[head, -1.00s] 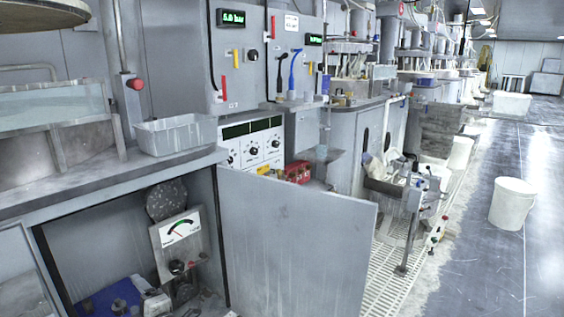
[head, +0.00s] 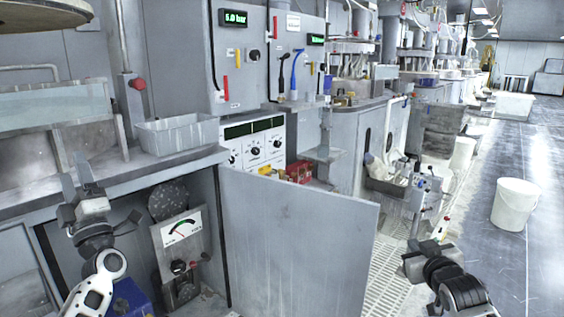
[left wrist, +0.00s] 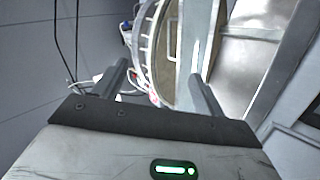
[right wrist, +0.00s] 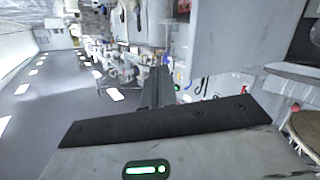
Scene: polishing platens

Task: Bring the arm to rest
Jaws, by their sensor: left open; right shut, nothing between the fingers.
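My left gripper (head: 77,180) has its fingers pointing up in front of the bench edge, left of the open cabinet. In the left wrist view my left gripper (left wrist: 160,82) is open, with nothing between its fingers. My right gripper (head: 412,258) is at the lower right, in front of the walkway grating and right of the cabinet door. In the right wrist view my right gripper (right wrist: 157,75) has its fingers together and holds nothing.
An open grey cabinet door (head: 295,240) stands between my two arms. A grey plastic bin (head: 178,134) sits on the bench. A gauge panel (head: 181,232) is inside the cabinet. A white bucket (head: 515,205) stands on the open floor at right.

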